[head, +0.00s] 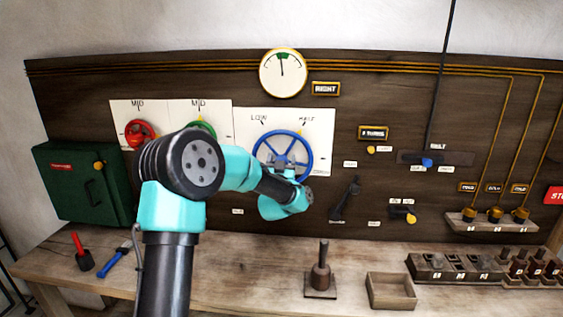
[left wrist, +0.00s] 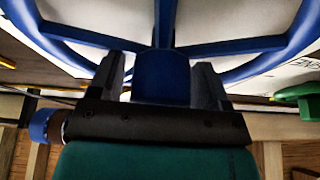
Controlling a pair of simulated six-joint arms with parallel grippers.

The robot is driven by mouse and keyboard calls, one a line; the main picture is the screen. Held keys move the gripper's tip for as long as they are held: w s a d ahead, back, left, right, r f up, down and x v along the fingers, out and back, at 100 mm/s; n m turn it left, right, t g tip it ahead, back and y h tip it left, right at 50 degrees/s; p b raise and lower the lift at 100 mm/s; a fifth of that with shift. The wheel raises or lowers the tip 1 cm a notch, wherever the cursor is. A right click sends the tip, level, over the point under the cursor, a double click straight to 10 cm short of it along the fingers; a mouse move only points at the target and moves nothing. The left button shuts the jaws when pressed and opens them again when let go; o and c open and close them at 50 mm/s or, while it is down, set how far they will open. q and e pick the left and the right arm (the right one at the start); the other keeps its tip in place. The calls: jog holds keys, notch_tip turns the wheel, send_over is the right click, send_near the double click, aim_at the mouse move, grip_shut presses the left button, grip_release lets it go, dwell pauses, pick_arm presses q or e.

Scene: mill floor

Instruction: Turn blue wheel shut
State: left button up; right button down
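The blue wheel (head: 283,153) is mounted on a white card labelled LOW and HALF, with a small yellow mark by its upper right rim. My left gripper is at the lower part of the wheel in the head view, its fingers mostly hidden by my wrist. In the left wrist view my left gripper (left wrist: 162,85) has one finger on each side of a blue block-shaped part of the wheel (left wrist: 162,75). A narrow gap shows beside the left finger, so the gripper looks open around it. My right gripper is not in view.
A red wheel (head: 140,133) and a green wheel (head: 202,131) sit left of the blue one. A round gauge (head: 283,74) hangs above. A dark lever (head: 346,198) is close right. On the bench are a stamp-like tool (head: 320,272) and an open wooden tray (head: 391,291).

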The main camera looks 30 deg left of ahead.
pick_arm(q)
jog(key=c, duration=0.8)
